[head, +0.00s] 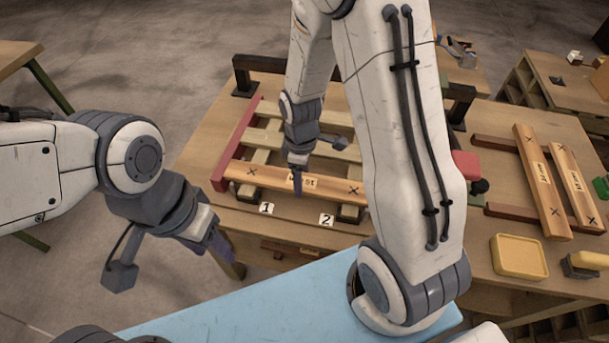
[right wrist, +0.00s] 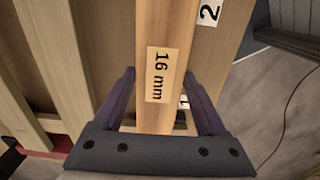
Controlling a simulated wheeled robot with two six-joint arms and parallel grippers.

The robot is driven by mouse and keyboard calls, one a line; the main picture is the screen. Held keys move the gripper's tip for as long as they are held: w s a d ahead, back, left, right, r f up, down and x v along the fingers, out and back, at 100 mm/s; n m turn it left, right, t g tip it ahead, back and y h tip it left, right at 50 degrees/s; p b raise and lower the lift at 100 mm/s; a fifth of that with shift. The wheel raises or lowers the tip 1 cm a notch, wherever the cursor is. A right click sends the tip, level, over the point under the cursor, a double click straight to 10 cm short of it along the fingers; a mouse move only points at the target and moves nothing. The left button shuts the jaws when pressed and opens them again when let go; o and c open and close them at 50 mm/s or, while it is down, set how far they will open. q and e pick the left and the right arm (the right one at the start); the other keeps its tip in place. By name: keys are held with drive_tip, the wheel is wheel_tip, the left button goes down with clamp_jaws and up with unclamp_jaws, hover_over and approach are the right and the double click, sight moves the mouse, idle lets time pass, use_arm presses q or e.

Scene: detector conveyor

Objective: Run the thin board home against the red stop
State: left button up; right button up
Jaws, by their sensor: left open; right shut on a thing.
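A long light wooden board (head: 335,186) lies across the near side of a slatted frame, over the marks 1 and 2. Its label reads 16 mm in the right wrist view (right wrist: 158,75). My right gripper (head: 298,186) is shut on this board near its label, with one finger on each side (right wrist: 160,105). A long red bar (head: 238,140) runs along the frame's left side. The board's left end is close to the bar's near end; I cannot tell whether they touch. My left gripper (head: 219,243) is open and empty, left of the table's near corner.
Two more labelled boards (head: 543,185) (head: 574,183) lie on dark rails at the right. A red block (head: 467,165) with a dark knob sits at the frame's right. A yellow tray (head: 519,256) is at the near right. My right arm hides part of the frame.

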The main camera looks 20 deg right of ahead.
drive_tip(key=shift+w+a, duration=0.1)
drive_tip(key=shift+a, duration=0.05)
drive_tip(key=o, duration=1.5)
drive_tip(key=shift+a, duration=0.1)
wheel_tip(320, 180, up, 10)
drive_tip(key=shift+r, duration=0.25)
